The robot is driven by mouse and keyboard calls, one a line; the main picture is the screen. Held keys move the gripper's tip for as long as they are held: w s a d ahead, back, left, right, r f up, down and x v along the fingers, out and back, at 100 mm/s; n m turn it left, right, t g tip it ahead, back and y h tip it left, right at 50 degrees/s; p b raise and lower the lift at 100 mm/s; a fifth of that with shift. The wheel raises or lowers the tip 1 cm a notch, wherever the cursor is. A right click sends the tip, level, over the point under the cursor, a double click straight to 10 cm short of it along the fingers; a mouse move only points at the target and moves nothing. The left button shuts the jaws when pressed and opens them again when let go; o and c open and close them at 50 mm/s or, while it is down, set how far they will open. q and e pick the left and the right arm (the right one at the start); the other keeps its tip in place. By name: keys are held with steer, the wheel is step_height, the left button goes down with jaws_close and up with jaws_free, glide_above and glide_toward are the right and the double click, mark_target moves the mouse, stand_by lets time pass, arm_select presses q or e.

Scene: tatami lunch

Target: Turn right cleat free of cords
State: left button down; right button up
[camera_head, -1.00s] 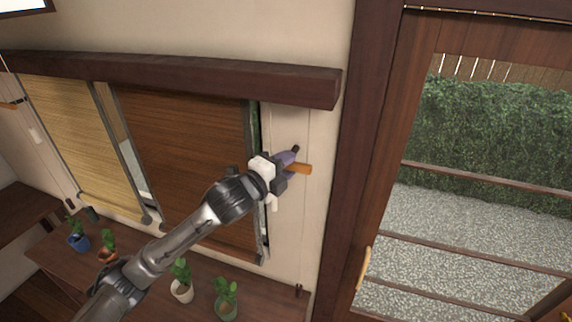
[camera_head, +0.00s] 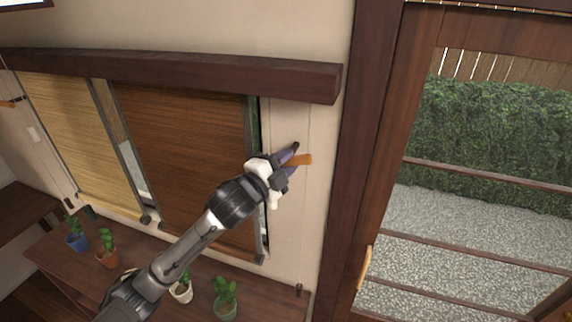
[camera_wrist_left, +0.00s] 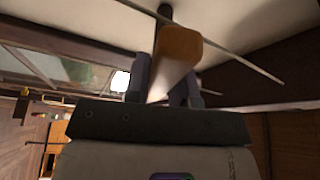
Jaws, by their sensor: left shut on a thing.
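The right cleat (camera_head: 301,160), an orange-brown wooden bar, is on the pale wall strip right of the dark blind. My left gripper (camera_head: 289,159) is shut on it, with its end sticking out to the right. In the left wrist view the cleat (camera_wrist_left: 178,46) sits between the purple-grey fingers of the gripper (camera_wrist_left: 167,80). A thin cord (camera_head: 308,125) hangs down the wall by the cleat. In the wrist view a cord (camera_wrist_left: 235,52) crosses close to the cleat; whether it touches is unclear. My right gripper is not in view.
A dark wooden beam (camera_head: 200,75) runs above the blinds. A dark post (camera_head: 352,150) stands right of the cleat, beside a glazed door. Several potted plants stand on the shelf (camera_head: 255,290) below. Another cleat (camera_head: 12,103) is at the far left.

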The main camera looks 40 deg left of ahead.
arm_select(q)
steer(key=n+t+y+b, duration=0.1)
steer(key=n, duration=0.3)
steer(key=shift+f, duration=0.1)
steer(key=n+t+y, duration=0.1)
steer(key=n+y, duration=0.1)
steer(key=n, duration=0.3)
steer(key=shift+b, duration=0.35)
steer(key=n+y, duration=0.2)
steer(key=n, duration=0.3)
steer(key=shift+n+y, duration=1.3)
steer(key=shift+n, duration=1.2)
steer(key=c, duration=1)
jaws_free()
steer(key=shift+o, duration=0.2)
